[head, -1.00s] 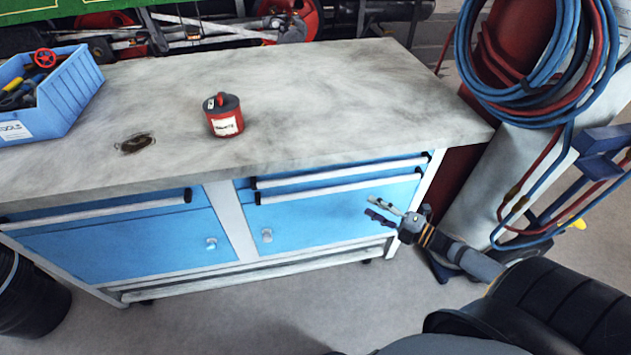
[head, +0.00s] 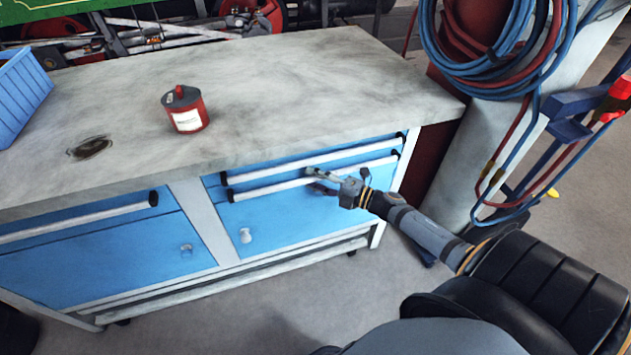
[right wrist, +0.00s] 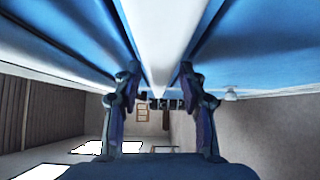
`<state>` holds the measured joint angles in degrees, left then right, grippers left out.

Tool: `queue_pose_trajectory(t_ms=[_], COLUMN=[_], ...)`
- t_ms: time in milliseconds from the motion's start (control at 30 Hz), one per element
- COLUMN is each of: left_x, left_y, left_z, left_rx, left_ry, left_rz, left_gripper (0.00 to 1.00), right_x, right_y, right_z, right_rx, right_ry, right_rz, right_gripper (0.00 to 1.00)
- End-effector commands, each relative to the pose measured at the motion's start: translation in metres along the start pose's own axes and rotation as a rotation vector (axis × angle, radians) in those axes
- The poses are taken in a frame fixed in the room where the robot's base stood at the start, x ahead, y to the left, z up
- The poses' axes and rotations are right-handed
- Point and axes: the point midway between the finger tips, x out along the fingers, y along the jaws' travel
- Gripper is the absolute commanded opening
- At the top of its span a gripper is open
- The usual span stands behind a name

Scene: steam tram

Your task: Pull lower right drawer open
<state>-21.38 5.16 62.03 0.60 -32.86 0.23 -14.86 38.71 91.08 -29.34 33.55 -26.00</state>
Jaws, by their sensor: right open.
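The workbench cabinet has two stacked right drawers, each with a long pale bar handle with black ends. The upper handle (head: 265,170) and the lower drawer's handle (head: 265,188) run parallel just under the worktop. Both drawers look closed. My right gripper (head: 312,179) is open at the middle of the lower handle, one finger above the bar and one below. In the right wrist view, a pale bar (right wrist: 158,45) runs between the open fingers of my right gripper (right wrist: 158,76); contact cannot be told. My left gripper is not in view.
A red can (head: 186,110) stands on the grey worktop (head: 300,90), with a blue bin (head: 20,95) at the left. A knobbed blue door (head: 290,222) lies below the drawers. Hoses (head: 500,75) hang at the right. The floor (head: 240,315) in front is clear.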

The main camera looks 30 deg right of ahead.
Motion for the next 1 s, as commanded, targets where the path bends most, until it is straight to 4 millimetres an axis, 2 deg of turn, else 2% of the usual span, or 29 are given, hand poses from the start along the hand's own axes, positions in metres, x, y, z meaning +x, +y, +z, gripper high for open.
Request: queue_pose_trajectory(t_ms=[167,467,1000], left_x=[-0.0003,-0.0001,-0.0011], left_y=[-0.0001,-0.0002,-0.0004], left_z=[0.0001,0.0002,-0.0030], left_rx=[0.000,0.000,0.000], left_ry=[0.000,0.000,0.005], left_rz=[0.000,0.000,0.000], left_gripper=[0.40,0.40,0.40], right_x=[-0.0002,-0.0004,-0.0008], right_y=[0.0001,-0.0001,-0.0004], right_z=[0.0001,0.0001,0.0000], right_rx=[0.000,0.000,0.001], right_ry=[0.000,0.000,0.000], right_rz=[0.000,-0.001,-0.002], right_gripper=[0.41,0.01,0.00])
